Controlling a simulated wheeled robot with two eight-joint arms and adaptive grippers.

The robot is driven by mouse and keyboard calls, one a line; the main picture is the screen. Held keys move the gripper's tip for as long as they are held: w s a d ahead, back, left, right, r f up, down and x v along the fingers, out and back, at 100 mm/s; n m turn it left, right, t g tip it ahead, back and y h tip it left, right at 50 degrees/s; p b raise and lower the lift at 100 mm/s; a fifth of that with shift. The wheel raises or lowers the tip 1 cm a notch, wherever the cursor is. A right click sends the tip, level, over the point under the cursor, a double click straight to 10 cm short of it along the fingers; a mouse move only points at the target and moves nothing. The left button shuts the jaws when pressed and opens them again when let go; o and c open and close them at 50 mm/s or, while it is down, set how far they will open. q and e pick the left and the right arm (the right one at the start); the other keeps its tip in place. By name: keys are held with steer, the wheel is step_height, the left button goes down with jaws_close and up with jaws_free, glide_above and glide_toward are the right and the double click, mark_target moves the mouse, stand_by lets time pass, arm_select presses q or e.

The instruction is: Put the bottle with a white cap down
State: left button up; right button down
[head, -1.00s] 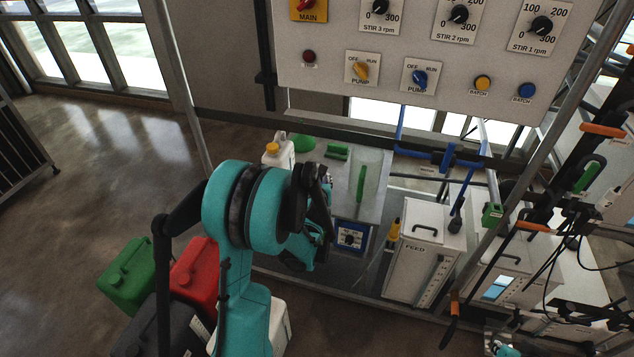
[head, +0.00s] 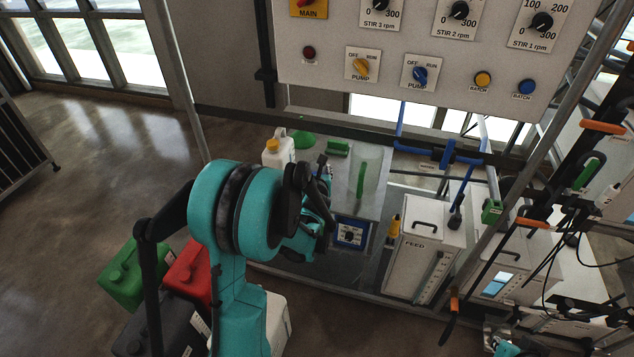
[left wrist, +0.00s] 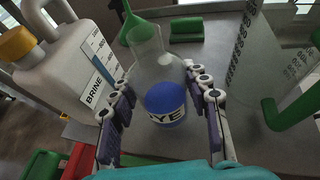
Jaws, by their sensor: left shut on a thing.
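My left gripper (head: 322,168) is over the grey bench (head: 372,207), partly hidden behind its own wrist in the head view. In the left wrist view the left gripper (left wrist: 157,80) has its fingers on both sides of a clear glass flask (left wrist: 152,66) with blue liquid and a label reading "DYE". It is shut on the flask, which looks roughly upright; whether its base touches the bench I cannot tell. No white cap shows on it. A small teal part of my right arm (head: 503,349) shows at the bottom edge; its fingers cannot be made out.
A white BRINE jug (left wrist: 62,75) with an orange cap stands close left of the flask. The FEED box (head: 421,264) is to the right.

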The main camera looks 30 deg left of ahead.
arm_select(q)
step_height(320, 180, down, 4)
steer(key=shift+r+b, duration=0.25)
steer(key=shift+b, duration=0.45)
steer(key=shift+f, duration=0.1)
steer(key=o, duration=1.2)
